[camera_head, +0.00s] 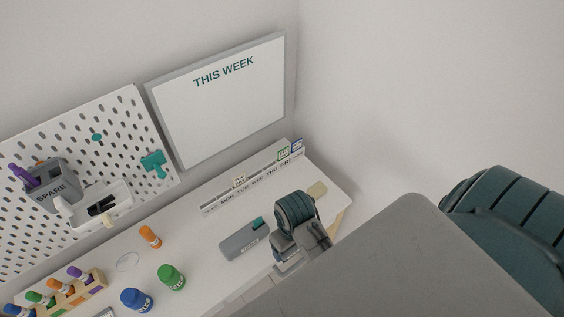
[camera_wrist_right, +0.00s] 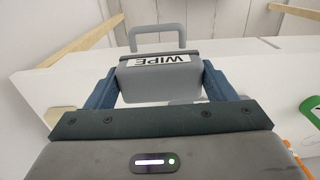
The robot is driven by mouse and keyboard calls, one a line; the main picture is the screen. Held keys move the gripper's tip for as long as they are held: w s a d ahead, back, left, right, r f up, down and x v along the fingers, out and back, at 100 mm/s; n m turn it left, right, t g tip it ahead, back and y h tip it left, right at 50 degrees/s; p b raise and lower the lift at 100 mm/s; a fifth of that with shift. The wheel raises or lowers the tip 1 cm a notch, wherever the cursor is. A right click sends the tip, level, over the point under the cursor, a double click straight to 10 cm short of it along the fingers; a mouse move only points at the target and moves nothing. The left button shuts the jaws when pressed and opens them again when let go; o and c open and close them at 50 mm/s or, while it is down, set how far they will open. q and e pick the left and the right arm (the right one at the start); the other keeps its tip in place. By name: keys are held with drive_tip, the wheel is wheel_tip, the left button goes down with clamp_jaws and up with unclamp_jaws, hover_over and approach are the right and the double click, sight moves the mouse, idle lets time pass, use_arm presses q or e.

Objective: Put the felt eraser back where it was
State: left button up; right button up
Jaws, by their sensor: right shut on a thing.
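The felt eraser (camera_wrist_right: 150,80) is a grey block with a white "WIPE" label, upside down in the right wrist view. A grey loop handle (camera_wrist_right: 157,32) shows just behind it, and I cannot tell whether it is part of the block. My right gripper (camera_wrist_right: 158,88) is shut on the block, with one blue finger on each side. In the head view my right wrist is over the desk's right part, and it mostly hides the block. My left gripper is in neither view.
A grey case (camera_head: 240,243) with a teal part lies left of my wrist. A weekday strip (camera_head: 250,181) lies along the wall below the whiteboard (camera_head: 222,105). A tan pad (camera_head: 317,189) is near the right corner.

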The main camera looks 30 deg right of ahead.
drive_tip(key=w+d, duration=0.1)
drive_tip(key=w, duration=0.1)
drive_tip(key=w+d+p, duration=0.1)
drive_tip(key=w, duration=0.1)
drive_tip(key=w+d+p, duration=0.1)
drive_tip(key=w, duration=0.1)
drive_tip(key=shift+w+d, duration=0.1)
drive_tip(key=shift+d, duration=0.2)
drive_tip(key=w, duration=0.1)
drive_tip(key=w+d, duration=0.1)
drive_tip(key=w+p, duration=0.1)
drive_tip(key=shift+w+d+f, duration=0.15)
drive_tip(key=shift+f, duration=0.2)
drive_tip(key=shift+w+d+f, duration=0.1)
drive_tip(key=shift+w+d, duration=0.15)
drive_tip(key=shift+w, duration=0.3)
drive_tip(key=shift+w+d+p, duration=0.2)
drive_tip(key=shift+w+p, duration=0.1)
drive_tip(key=shift+p, duration=0.1)
wheel_tip(320, 180, down, 3)
drive_tip(key=shift+f+p, duration=0.1)
drive_tip(key=shift+p, duration=0.65)
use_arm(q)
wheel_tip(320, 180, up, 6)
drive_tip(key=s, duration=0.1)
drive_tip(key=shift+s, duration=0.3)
use_arm(e)
drive_tip(key=shift+a+f, duration=0.1)
drive_tip(key=shift+f, duration=0.15)
